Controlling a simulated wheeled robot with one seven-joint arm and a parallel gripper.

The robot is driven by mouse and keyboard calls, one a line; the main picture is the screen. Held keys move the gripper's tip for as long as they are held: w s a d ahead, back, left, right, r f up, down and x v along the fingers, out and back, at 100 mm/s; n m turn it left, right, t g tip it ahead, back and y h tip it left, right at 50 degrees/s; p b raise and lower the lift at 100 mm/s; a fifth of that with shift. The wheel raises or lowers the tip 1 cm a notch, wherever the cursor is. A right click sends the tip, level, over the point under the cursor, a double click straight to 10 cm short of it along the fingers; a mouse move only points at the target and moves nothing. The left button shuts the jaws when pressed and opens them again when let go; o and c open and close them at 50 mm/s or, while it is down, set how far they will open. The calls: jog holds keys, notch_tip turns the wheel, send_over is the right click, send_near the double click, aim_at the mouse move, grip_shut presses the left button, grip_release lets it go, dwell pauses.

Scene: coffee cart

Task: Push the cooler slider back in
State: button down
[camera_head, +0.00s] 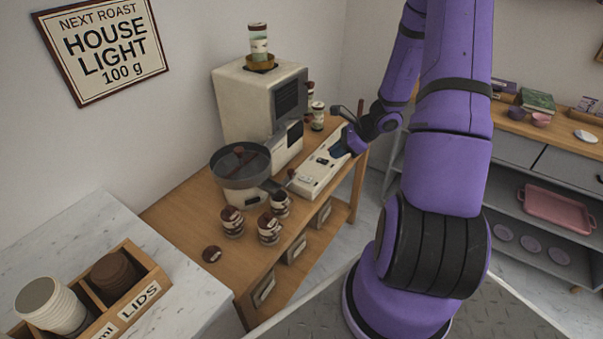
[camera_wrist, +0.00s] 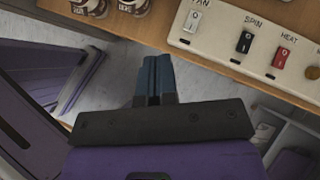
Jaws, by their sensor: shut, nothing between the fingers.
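The cooler is a round dark pan (camera_head: 240,165) on the roaster at the middle of the wooden counter in the head view. A small dark knob (camera_head: 291,173) sticks out at the pan's right side; I cannot tell for sure that it is the slider. My gripper (camera_head: 338,150) is over the right part of the switch panel in the head view, apart from the pan. In the wrist view my gripper (camera_wrist: 157,62) is shut and empty, with its blue fingers together over the floor just off the counter edge. The slider is not visible in the wrist view.
The cream switch panel (camera_wrist: 230,45) with FAN, SPIN and HEAT switches lies along the counter edge. The roaster body (camera_head: 250,105) rises behind.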

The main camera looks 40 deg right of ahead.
jog(key=shift+s+d+f, duration=0.1)
jog(key=shift+s+f, duration=0.1)
jog(key=shift+f, duration=0.1)
send_near(293, 176)
notch_tip(293, 176, down, 3)
jog(key=a, duration=0.3)
jog(key=shift+w+a+f, duration=0.1)
jog(key=shift+w+a, duration=0.05)
jog(key=shift+w, duration=0.7)
